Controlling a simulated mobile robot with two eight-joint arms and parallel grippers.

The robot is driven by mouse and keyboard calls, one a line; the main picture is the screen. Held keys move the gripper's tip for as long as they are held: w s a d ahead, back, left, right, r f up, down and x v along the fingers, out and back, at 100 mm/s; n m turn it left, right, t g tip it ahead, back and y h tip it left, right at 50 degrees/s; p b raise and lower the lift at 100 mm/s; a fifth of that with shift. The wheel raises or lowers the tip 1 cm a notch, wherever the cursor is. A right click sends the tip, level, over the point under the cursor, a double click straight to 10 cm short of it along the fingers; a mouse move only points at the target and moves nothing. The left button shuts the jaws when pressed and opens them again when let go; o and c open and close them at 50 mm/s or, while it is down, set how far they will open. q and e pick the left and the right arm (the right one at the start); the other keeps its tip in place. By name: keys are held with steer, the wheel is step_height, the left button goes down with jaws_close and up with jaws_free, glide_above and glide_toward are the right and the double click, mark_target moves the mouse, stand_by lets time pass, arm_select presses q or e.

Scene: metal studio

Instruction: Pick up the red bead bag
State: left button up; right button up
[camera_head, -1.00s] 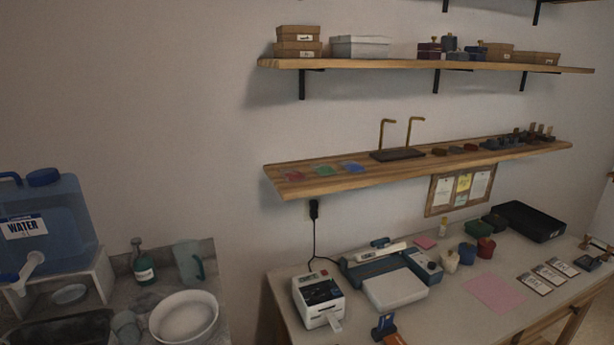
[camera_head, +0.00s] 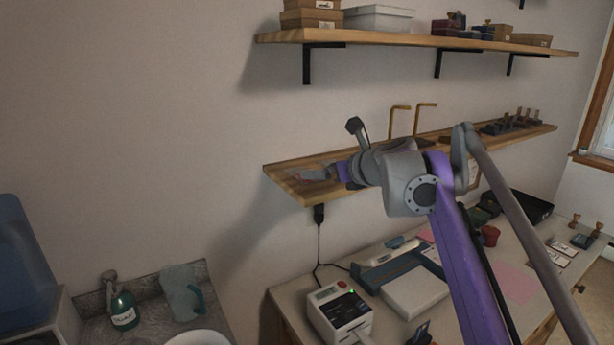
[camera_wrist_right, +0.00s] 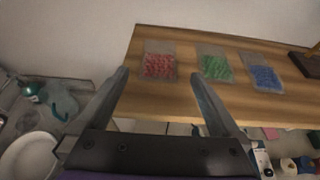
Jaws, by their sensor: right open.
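The red bead bag (camera_wrist_right: 158,62) is a small clear pouch of red beads. It lies flat near the left end of the lower wooden shelf (camera_wrist_right: 180,99). In the right wrist view my right gripper (camera_wrist_right: 160,74) is open and empty, with the bag showing between its two fingers, beyond the tips. In the head view my right gripper (camera_head: 314,174) is over the left end of that shelf, and the arm hides most of the bags. My left gripper is not in view.
A green bead bag (camera_wrist_right: 215,66) and a blue bead bag (camera_wrist_right: 261,77) lie to the right of the red one. A dark stand with two brass hooks (camera_head: 398,108) is farther along. The upper shelf (camera_head: 400,43) hangs above. A label printer (camera_head: 340,314) stands on the bench below.

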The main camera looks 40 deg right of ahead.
mark_target(295, 173)
steer(key=x, duration=0.6)
steer(key=shift+f, duration=0.25)
steer(key=c, duration=1.2)
